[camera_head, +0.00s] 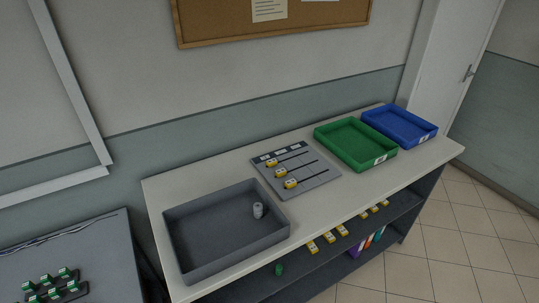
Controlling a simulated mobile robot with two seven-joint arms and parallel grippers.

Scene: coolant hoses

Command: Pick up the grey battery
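A small light grey cylinder (258,210), which looks like the grey battery, stands upright inside the dark grey tray (184,262). It is near the tray's right side, and nothing else shows in that tray. The tray sits at the left end of the pale bench top. Neither of my grippers is in view.
A grey board (321,180) with yellow pieces lies mid-bench. A green tray (345,160) and a blue tray (385,140) are to its right. Below, a dark shelf (302,265) holds yellow items and a green object (279,269). A table (104,250) with green-topped pieces is at left.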

